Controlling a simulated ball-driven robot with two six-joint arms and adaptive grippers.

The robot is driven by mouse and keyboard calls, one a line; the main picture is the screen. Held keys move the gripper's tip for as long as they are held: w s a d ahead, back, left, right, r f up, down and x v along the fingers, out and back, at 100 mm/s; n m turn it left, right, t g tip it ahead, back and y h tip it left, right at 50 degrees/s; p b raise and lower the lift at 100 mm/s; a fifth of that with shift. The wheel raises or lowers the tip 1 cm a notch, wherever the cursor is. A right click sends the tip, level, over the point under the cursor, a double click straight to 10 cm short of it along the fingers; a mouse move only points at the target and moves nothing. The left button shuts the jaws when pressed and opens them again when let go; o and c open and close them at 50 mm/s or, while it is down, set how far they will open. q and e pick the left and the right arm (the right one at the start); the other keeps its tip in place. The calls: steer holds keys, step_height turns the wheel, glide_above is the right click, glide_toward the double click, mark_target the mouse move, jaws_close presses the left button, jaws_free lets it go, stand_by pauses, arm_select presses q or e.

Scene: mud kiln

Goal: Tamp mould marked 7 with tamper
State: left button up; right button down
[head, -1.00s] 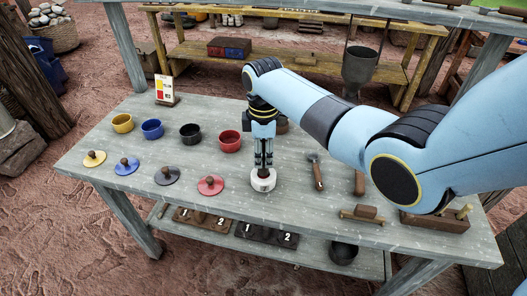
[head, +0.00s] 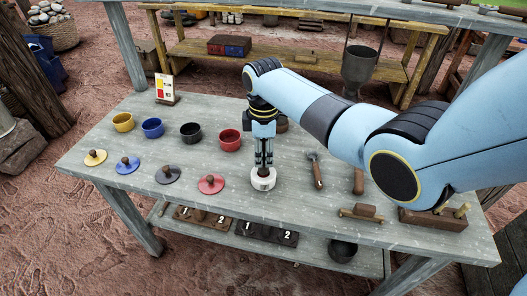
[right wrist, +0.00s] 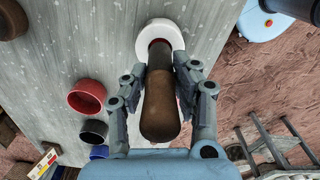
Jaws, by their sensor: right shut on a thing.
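My right gripper (head: 263,164) points down over the table and is shut on the brown handle of the tamper (right wrist: 160,108). The tamper's darker lower end reaches to the white round mould (head: 263,180), which stands on the table directly under the gripper. In the right wrist view the mould (right wrist: 161,32) shows as a white ring around the tamper's far end. A small dark mark shows on the mould's side, too small to read. How deep the tamper sits in it is hidden. My left gripper is not in view.
Yellow, blue, black and red bowls (head: 230,140) stand left of the gripper, with matching knobbed lids (head: 211,184) in front. A trowel (head: 317,172) and a wooden float (head: 361,212) lie to the right. A colour card (head: 166,88) stands at the back left. Numbered blocks lie on the lower shelf.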

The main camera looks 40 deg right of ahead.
stand_by(0.8)
steer(key=shift+f+b, duration=0.5)
steer(key=shift+f, duration=0.8)
stand_by(1.3)
step_height(320, 180, up, 6)
steer(key=p, duration=0.6)
steer(key=shift+r+p, duration=0.65)
steer(key=shift+r, duration=0.65)
steer(key=shift+f, duration=0.1)
